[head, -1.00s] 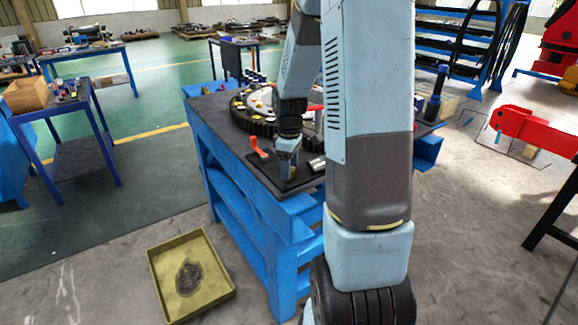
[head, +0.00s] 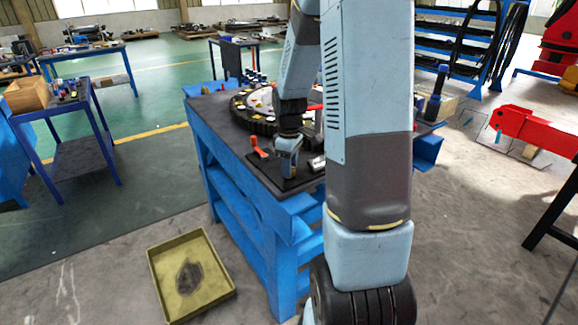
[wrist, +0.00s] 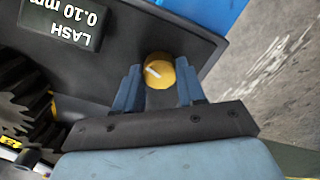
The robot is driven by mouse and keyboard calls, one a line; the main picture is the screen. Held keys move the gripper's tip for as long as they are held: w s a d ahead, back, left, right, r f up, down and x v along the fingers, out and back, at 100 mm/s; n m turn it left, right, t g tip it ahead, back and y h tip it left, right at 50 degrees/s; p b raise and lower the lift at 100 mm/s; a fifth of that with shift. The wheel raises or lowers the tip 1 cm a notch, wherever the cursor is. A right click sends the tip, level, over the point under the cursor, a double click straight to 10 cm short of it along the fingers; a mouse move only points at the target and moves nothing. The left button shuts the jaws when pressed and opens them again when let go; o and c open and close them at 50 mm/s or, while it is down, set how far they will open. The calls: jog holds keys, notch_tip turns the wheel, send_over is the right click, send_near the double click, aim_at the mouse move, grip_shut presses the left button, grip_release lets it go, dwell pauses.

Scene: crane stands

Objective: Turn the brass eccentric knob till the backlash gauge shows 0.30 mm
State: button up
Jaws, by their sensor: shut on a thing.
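The brass eccentric knob (wrist: 158,76) is a round brass-yellow piece with a white mark on its top, in the upper middle of the wrist view. My gripper (wrist: 160,84) has one blue finger on each side of the knob and is shut on it. In the head view my gripper (head: 288,170) points down at the front part of the bench top, and the knob is hidden there. The backlash gauge (wrist: 65,22) is a dark display at the upper left of the wrist view. It appears upside down and reads LASH 0.10 mm.
A large dark toothed gear (head: 243,112) lies on the blue bench (head: 232,172) behind my gripper. A red lever (head: 258,146) stands just left of the gripper. An olive tray (head: 160,270) with a dark stain lies on the floor in front.

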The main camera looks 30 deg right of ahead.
jog(key=m, duration=0.3)
jog(key=shift+m, duration=0.3)
jog(key=m, duration=0.3)
jog(key=shift+m, duration=0.4)
jog(key=m, duration=0.4)
jog(key=shift+m, duration=2)
jog(key=o, duration=1.1)
jog(key=shift+c, duration=0.2)
jog(key=shift+r, duration=0.1)
notch_tip(320, 180, up, 14)
jog(key=shift+f, duration=0.25)
